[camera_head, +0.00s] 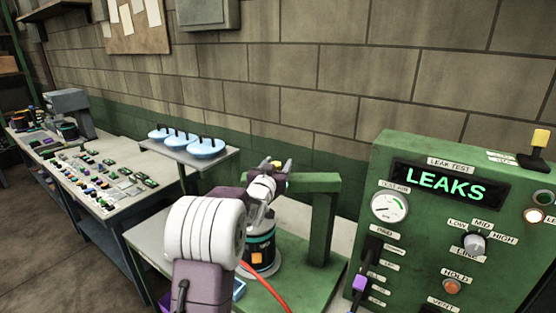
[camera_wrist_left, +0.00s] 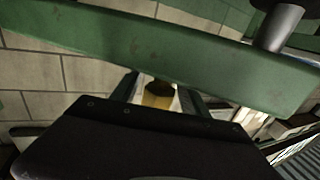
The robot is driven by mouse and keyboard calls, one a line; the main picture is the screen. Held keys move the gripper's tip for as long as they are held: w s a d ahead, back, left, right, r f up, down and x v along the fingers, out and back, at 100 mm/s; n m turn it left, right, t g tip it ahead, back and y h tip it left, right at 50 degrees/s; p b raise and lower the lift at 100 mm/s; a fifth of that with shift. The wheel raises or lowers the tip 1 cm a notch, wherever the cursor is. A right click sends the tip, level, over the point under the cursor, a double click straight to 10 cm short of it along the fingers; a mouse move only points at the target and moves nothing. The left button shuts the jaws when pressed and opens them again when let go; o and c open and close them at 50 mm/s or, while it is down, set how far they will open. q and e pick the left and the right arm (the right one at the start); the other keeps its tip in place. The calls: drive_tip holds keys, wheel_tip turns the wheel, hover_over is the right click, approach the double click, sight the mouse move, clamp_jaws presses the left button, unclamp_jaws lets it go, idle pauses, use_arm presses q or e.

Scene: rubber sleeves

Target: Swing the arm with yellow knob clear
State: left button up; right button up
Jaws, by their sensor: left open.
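The green swing arm (camera_head: 315,182) reaches from its upright green post (camera_head: 323,225) over a dark cylindrical unit (camera_head: 261,247). In the left wrist view the green arm (camera_wrist_left: 170,52) crosses the top of the picture. The yellow knob (camera_wrist_left: 157,97) shows just below it, between the fingers of my left gripper (camera_wrist_left: 160,92). In the head view my left gripper (camera_head: 277,168) is at the free end of the green arm, with its fingers apart. Most of the knob is hidden there. I cannot tell whether the fingers touch it. My right gripper is out of view.
The green leak test panel (camera_head: 455,270) reads LEAKS and stands close on the right. A red hose (camera_head: 268,287) runs beside the cylindrical unit. A small shelf with blue-lidded dishes (camera_head: 205,148) stands to the left, with a cluttered bench (camera_head: 105,205) beyond.

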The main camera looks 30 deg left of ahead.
use_arm(q)
drive_tip(key=shift+w, duration=0.1)
clamp_jaws()
idle(1.4)
